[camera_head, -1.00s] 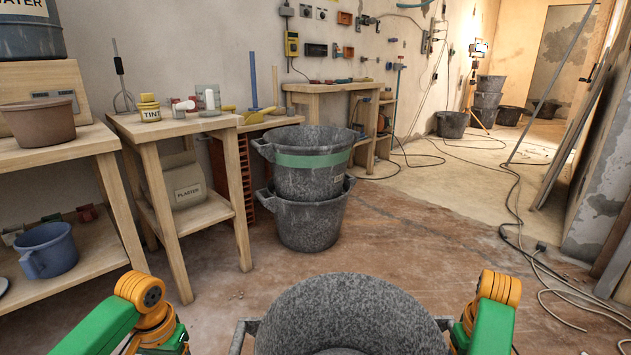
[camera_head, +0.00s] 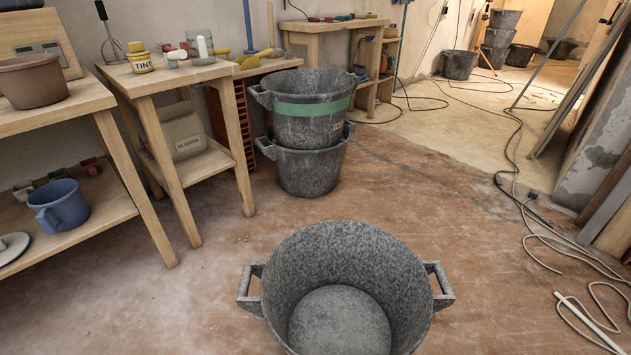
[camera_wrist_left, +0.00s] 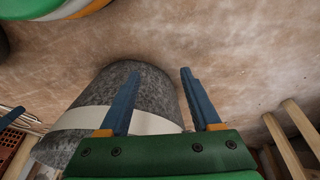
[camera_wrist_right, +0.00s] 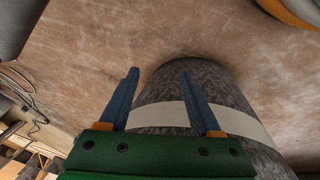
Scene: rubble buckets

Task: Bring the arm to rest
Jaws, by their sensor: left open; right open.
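A grey speckled bucket (camera_head: 280,277) with two side handles stands upright on the floor close in front of me in the head view. Its inside looks empty. Neither gripper shows in the head view. In the left wrist view my left gripper (camera_wrist_left: 158,72) is open, with nothing between its blue fingers. A grey bucket with a pale band (camera_wrist_left: 150,88) lies beyond them. In the right wrist view my right gripper (camera_wrist_right: 160,72) is open and empty, with a pale-banded grey bucket (camera_wrist_right: 205,75) beyond its fingers. I cannot tell the exact gap to either bucket.
Two stacked grey buckets, the upper with a green band (camera_head: 305,109), stand behind. A wooden table (camera_head: 170,78) with a tint pot (camera_head: 139,61) and a shelf (camera_head: 60,127) are on the left. Cables (camera_head: 525,185) and leaning boards (camera_head: 605,205) are right.

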